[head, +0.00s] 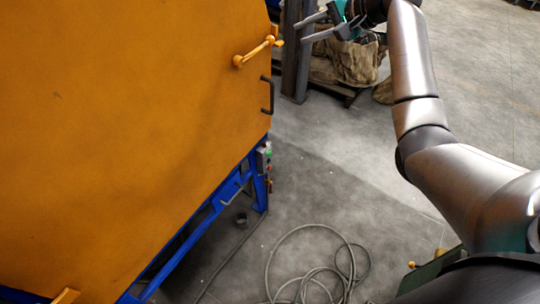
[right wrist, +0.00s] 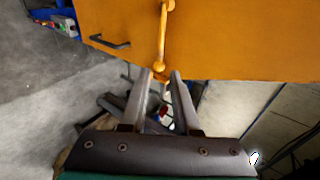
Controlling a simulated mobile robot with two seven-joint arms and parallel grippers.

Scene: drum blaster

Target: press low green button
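A small grey control box (head: 262,160) is mounted on the blue frame at the lower right corner of the big orange machine. A green spot (head: 268,152) shows near its top, with a red spot below it; single buttons are too small to make out. The box also shows at the upper left of the right wrist view (right wrist: 66,27). My right gripper (head: 301,29) is open and empty, above and to the right of the box in the head view, well apart from it. Its two spread fingers also show in the right wrist view (right wrist: 160,74). My left gripper is out of view.
The orange machine door (head: 130,130) fills the left side, with a yellow lever (head: 258,52) and a black handle (head: 269,95) at its right edge. Brown sacks (head: 350,62) stand behind the gripper. A cable (head: 310,270) lies coiled on the floor.

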